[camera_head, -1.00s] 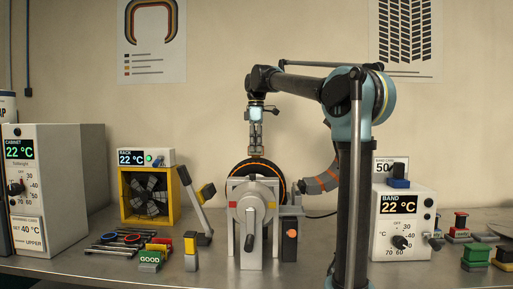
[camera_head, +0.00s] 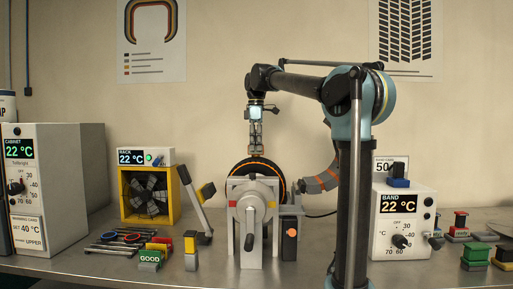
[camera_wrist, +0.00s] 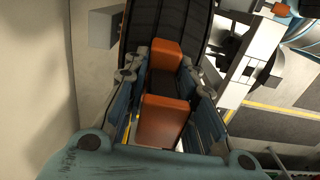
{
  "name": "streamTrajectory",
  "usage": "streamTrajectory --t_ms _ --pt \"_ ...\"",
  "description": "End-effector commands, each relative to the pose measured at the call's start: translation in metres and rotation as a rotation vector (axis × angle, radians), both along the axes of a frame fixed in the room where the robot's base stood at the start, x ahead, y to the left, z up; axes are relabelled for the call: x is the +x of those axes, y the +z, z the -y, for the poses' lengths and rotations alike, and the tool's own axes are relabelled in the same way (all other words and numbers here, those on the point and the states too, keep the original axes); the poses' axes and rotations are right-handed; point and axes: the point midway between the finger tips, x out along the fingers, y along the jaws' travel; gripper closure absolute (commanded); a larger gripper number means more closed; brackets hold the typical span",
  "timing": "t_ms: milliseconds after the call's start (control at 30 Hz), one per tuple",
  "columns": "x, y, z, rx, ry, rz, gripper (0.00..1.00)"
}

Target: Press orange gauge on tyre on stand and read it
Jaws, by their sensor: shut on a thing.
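The tyre (camera_head: 243,172) stands upright on the stand (camera_head: 254,222), dark with an orange line, mostly hidden behind the stand's grey front plate. In the wrist view the tyre's ribbed tread (camera_wrist: 185,22) fills the top middle. My gripper (camera_head: 256,150) points down just above the tyre's top. It is shut on the orange gauge (camera_wrist: 163,120), a block with orange ends and a dark middle. The gauge's far end lies against or very close to the tread; I cannot tell if it is pressed. No reading on the gauge is visible.
A yellow-framed fan (camera_head: 173,195) and a lever (camera_head: 195,200) stand left of the stand. The band control box (camera_head: 404,240) is at the right, the cabinet (camera_head: 50,190) at far left. Tools and small blocks (camera_head: 150,260) lie in front of the fan.

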Motion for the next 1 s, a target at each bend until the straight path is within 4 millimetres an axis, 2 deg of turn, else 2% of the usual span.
streamTrajectory --t_ms 800,1000 --pt "0.000 0.052 0.000 0.000 0.000 0.001 0.96" --pt "0.000 0.059 0.000 0.000 0.000 0.001 0.96"
